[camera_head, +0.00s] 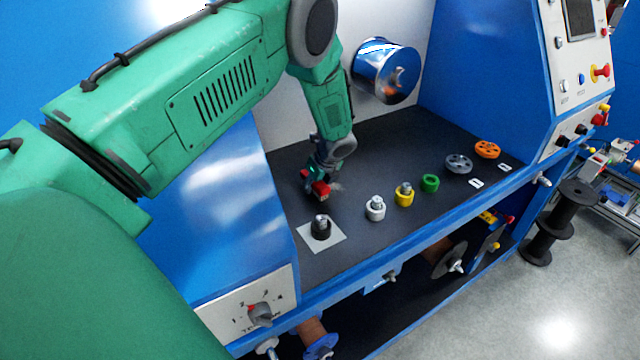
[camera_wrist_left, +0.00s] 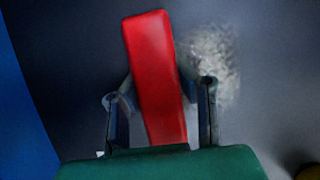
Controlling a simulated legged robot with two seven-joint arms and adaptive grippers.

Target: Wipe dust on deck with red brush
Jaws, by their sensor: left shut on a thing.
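My left gripper (camera_head: 319,180) reaches down to the dark deck (camera_head: 320,250) and is shut on the red brush (camera_head: 321,189). In the left wrist view the red brush (camera_wrist_left: 158,80) stands between the two fingers of the left gripper (camera_wrist_left: 160,110). A pale grey patch of dust (camera_wrist_left: 212,62) lies on the deck just right of the brush in that view. The same dust (camera_head: 337,186) shows faintly beside the gripper in the head view. I cannot tell whether the bristles touch the deck. My right gripper is in neither view.
A black knobbed piece (camera_head: 321,228) stands on a white square near the deck's front left. White (camera_head: 375,209), yellow (camera_head: 404,195) and green (camera_head: 430,183) pieces stand in a row to its right. Grey (camera_head: 458,164) and orange (camera_head: 487,149) pulleys lie farther right. A shiny cylinder (camera_head: 385,71) juts from the back wall.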

